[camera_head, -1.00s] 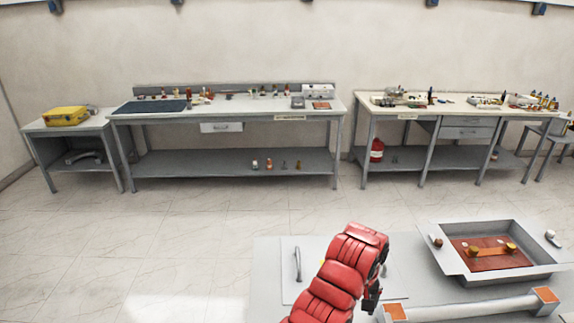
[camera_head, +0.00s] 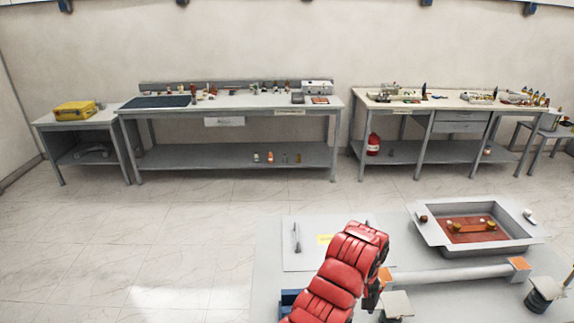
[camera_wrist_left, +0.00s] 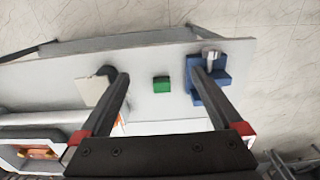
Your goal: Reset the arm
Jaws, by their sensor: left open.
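My red left arm (camera_head: 340,270) comes in from the bottom of the head view and reaches over the grey table (camera_head: 265,262). My left gripper (camera_head: 372,292) is dark and mostly hidden beside and below the red arm end. In the left wrist view its two black fingers (camera_wrist_left: 160,76) stand wide apart with nothing between them. Below them lies the pale table top, with a green block (camera_wrist_left: 162,84) seen between the fingers. A blue holder (camera_wrist_left: 207,88) with a metal cylinder lies behind the right finger. My right gripper is not in view.
A grey open box (camera_head: 428,229) with copper-coloured parts stands at the table's right. A long pale bar (camera_head: 450,273) with orange ends lies in front of it. A white plate (camera_wrist_left: 92,90) is near the left finger. Open floor (camera_head: 180,235) separates the table from the back workbenches (camera_head: 235,108).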

